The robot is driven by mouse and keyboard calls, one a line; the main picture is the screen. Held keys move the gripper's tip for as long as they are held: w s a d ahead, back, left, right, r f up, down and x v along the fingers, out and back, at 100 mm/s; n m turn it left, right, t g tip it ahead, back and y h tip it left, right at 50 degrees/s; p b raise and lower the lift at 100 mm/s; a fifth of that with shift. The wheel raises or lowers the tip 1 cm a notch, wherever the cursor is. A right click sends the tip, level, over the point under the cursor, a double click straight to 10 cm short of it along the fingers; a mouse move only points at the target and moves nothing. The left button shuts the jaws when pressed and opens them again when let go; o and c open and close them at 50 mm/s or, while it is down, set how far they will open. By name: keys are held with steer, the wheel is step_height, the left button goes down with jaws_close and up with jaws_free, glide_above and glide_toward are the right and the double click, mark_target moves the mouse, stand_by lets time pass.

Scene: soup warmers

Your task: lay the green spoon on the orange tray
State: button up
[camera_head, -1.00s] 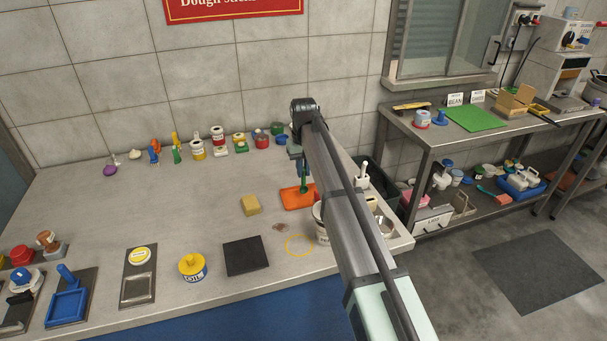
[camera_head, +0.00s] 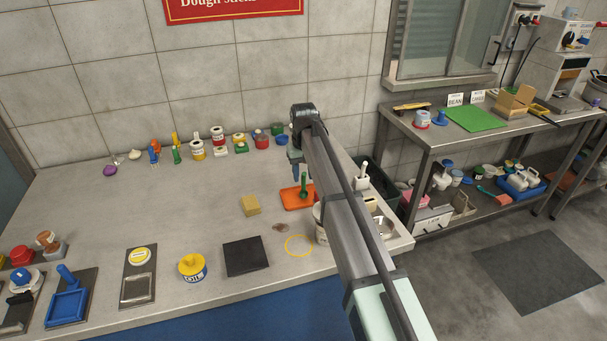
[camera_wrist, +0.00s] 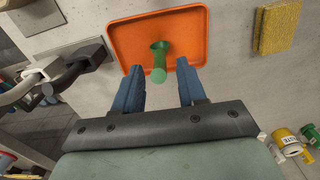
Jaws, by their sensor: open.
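The green spoon (camera_head: 304,186) is on the orange tray (camera_head: 290,203), its handle sticking up toward my gripper. In the wrist view the spoon (camera_wrist: 159,62) shows nearly end-on, with its wider end against the tray (camera_wrist: 122,38). Whether it leans on anything is not clear. My gripper (camera_wrist: 160,88) is open. Its two blue fingers are on either side of the handle's line in the wrist view, with visible gaps and no contact. In the head view my gripper (camera_head: 296,172) is just above and behind the spoon, partly hidden by my arm.
A yellow sponge (camera_head: 251,205) lies left of the tray, with a dark square mat (camera_head: 246,256) in front of it. A white container (camera_head: 362,176) stands to the right. Several cans and tools line the back of the counter. The counter's left middle is clear.

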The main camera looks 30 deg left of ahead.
step_height(320, 180, up, 12)
steer(key=shift+f, duration=0.25)
stand_by(1.5)
